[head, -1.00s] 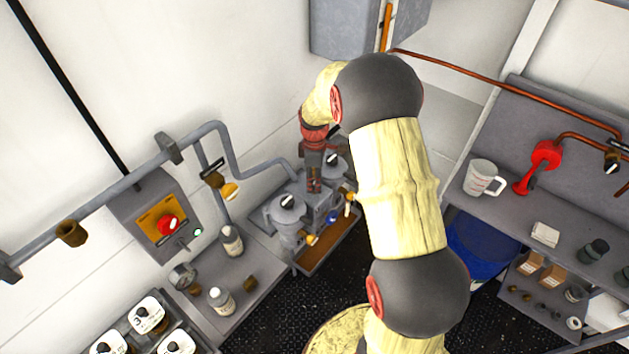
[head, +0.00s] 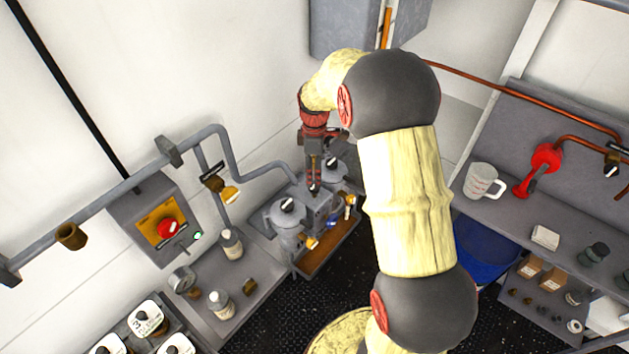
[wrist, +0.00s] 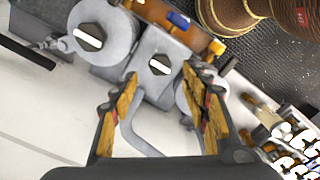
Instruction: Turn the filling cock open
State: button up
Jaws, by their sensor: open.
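A twin-pot grey unit stands in the corner. Its near-left pot (head: 287,214) and its other pot (head: 331,172) each have a round lid with a black-and-white knob. Between them a grey block carries a small black knob with a white bar (wrist: 160,65), which I take for the filling cock; no label confirms this. My gripper (head: 314,188) points down over this block, open and empty. In the wrist view my gripper (wrist: 162,73) has its fingertips on either side of the small knob, with no visible contact.
A brown tray (head: 318,258) lies under the unit, with brass fittings and a blue part (wrist: 178,20) at its front. A grey pipe (head: 240,168) runs along the wall into the unit. A bench with bottles stands left; a shelf with a white jug (head: 481,180) stands right.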

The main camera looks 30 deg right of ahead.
notch_tip(320, 180, up, 6)
jog(key=shift+f, duration=0.1)
dwell(0.6)
